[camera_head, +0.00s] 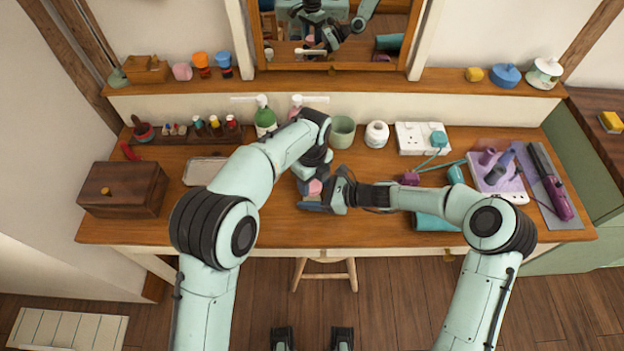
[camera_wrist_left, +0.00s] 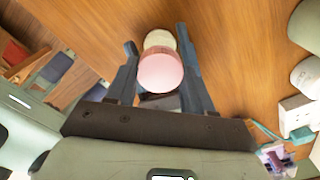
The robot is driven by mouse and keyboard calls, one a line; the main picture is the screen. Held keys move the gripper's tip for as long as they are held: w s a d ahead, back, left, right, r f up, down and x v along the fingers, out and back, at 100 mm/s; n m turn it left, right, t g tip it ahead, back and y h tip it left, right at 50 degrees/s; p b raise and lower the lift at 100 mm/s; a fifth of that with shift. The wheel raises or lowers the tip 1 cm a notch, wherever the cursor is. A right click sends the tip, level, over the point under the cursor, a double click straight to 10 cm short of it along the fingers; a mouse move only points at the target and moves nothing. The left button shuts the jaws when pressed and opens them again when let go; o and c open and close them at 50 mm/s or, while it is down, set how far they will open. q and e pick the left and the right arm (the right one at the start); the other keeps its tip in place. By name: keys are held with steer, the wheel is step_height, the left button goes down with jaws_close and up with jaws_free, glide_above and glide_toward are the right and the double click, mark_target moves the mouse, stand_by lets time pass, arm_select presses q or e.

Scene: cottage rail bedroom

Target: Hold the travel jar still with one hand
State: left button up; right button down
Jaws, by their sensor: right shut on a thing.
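A small jar with a round pink top (camera_head: 315,187), which I take to be the travel jar, is at the front middle of the desk between my grippers. In the left wrist view its pink top (camera_wrist_left: 160,73) faces the camera, with a cream round part behind it. My right gripper (camera_head: 316,199) reaches in from the right and is shut on the jar, low down; its grip is mostly hidden. My left gripper (camera_head: 309,183) is above the jar, pointing down. Its fingers (camera_wrist_left: 157,55) are apart, one on each side of the pink top; contact is unclear.
The wooden desk (camera_head: 270,225) has a brown box (camera_head: 122,190) and a tray (camera_head: 204,171) at left. A green bottle (camera_head: 265,118), green cup (camera_head: 342,132) and white jar (camera_head: 377,134) stand behind. A teal cloth (camera_head: 436,221) lies right of the grippers.

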arm_select(q)
steer(key=n, duration=0.4)
steer(key=shift+n, duration=0.3)
steer(key=n, duration=0.8)
steer(key=shift+r, duration=0.1)
steer(key=n, duration=0.4)
steer(key=o, duration=1.2)
steer(key=shift+c, duration=0.2)
steer(key=shift+s+d, duration=0.1)
steer(key=shift+d, duration=0.05)
